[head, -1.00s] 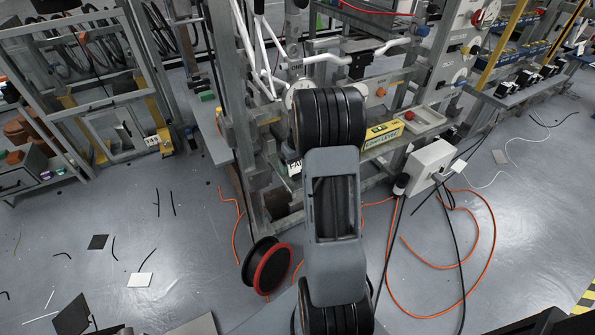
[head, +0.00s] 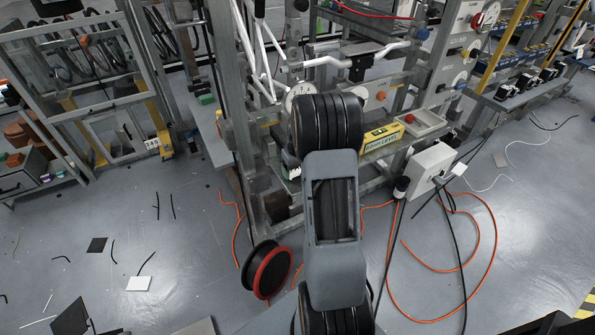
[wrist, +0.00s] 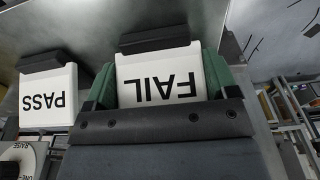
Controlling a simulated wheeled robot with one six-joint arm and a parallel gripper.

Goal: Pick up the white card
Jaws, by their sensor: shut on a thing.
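In the wrist view a white card printed FAIL (wrist: 158,90) stands between the green fingers of my gripper (wrist: 158,66), which is shut on it. The lettering appears upside down. A dark block (wrist: 155,40) lies along the card's upper edge in the picture; I cannot tell whether they touch. A second white card, printed PASS (wrist: 48,98), is to the left, outside the fingers, with its own dark block (wrist: 55,60). In the head view my arm hides the gripper, and only a scrap of white shows beside it.
A metal test frame (head: 262,190) with white tubing stands around the work area. A yellow box (head: 383,136) and a grey tray (head: 424,122) are right of my arm. A black-and-red reel (head: 270,268), orange cable (head: 490,235) and a white piece (head: 138,284) lie on the floor.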

